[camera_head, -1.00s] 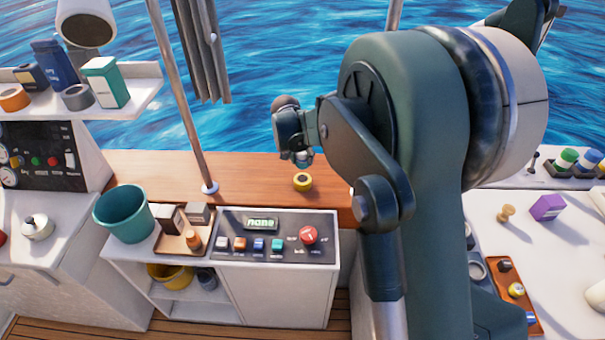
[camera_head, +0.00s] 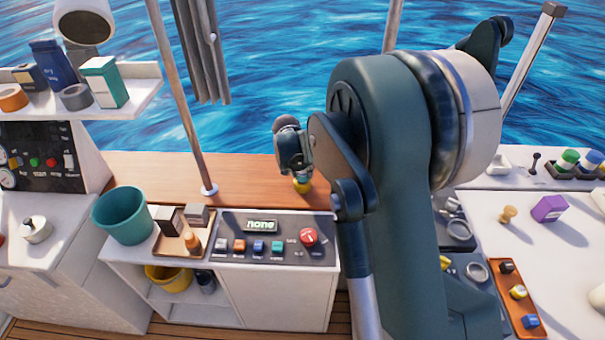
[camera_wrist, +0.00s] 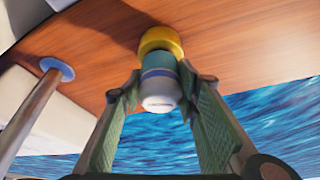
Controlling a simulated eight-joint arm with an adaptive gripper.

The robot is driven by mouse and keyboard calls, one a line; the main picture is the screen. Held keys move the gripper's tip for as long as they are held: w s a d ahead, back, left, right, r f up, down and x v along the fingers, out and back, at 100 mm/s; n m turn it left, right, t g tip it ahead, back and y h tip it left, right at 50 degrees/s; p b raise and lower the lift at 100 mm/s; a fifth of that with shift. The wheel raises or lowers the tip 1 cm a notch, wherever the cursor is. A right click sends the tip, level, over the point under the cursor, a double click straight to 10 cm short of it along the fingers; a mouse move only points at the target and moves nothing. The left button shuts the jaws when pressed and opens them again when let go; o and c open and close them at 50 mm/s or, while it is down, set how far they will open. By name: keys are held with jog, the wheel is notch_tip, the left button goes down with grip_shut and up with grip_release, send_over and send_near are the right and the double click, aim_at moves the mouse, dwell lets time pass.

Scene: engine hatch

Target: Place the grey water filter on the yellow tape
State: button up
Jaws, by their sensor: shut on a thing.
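The water filter (camera_wrist: 160,88) is a short pale cylinder with a teal band, seen between the two fingers in the wrist view. My gripper (camera_wrist: 158,82) is shut on it. The yellow tape (camera_wrist: 160,41) is a roll lying on the wooden counter, directly beyond the far end of the filter. The filter overlaps the tape in this view, and I cannot tell whether they touch. In the head view my gripper (camera_head: 297,174) is right above the yellow tape (camera_head: 302,187), which is partly covered. The filter is hardly visible there.
The wooden counter (camera_head: 245,175) is mostly clear around the tape, with water behind it. A metal pole (camera_head: 182,105) stands to the left. A button panel (camera_head: 270,238), a teal bucket (camera_head: 122,216) and a small tray (camera_head: 180,240) are in front.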

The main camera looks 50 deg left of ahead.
jog(key=shift+f, duration=0.45)
jog(key=shift+f, duration=0.2)
jog(key=o, duration=1)
jog(key=shift+r, duration=0.2)
jog(key=shift+p+v, duration=0.75)
jog(key=shift+v, duration=5.25)
jog(key=shift+s, duration=0.1)
